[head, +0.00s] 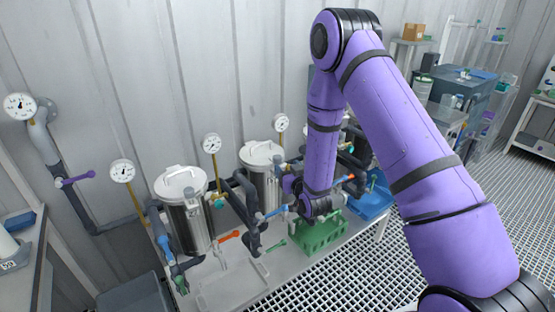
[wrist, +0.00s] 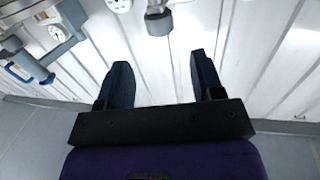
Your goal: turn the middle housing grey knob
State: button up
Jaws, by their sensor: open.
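Steel housings with lids stand in a row in the head view. The middle housing (head: 261,172) stands just left of my arm's lower end, and the left housing (head: 188,210) is nearer. I cannot clearly pick out the grey knob on the middle housing in the head view. In the wrist view my gripper (wrist: 160,60) is open, with two dark fingers apart and nothing between them. A grey cylindrical fitting with a pale end (wrist: 158,20) shows beyond the fingers, apart from them; I cannot tell whether it is the knob. My fingers are not clear in the head view.
Dark pipes, an orange lever (head: 229,236) and a blue lever (head: 277,211) crowd the front of the housings. A green rack (head: 319,236) and a blue tray (head: 373,200) sit on the bench. Gauges (head: 212,143) stand along the ribbed wall. Grated floor lies open at right.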

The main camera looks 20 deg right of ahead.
aim_at(276, 156)
jog(key=w, duration=0.3)
jog(key=w+a, duration=0.1)
jog(key=w, duration=0.2)
jog(key=w+f, duration=0.1)
jog(key=w, duration=0.3)
jog(key=shift+w+a, duration=0.1)
jog(key=shift+a, duration=0.05)
jog(key=c, duration=0.9)
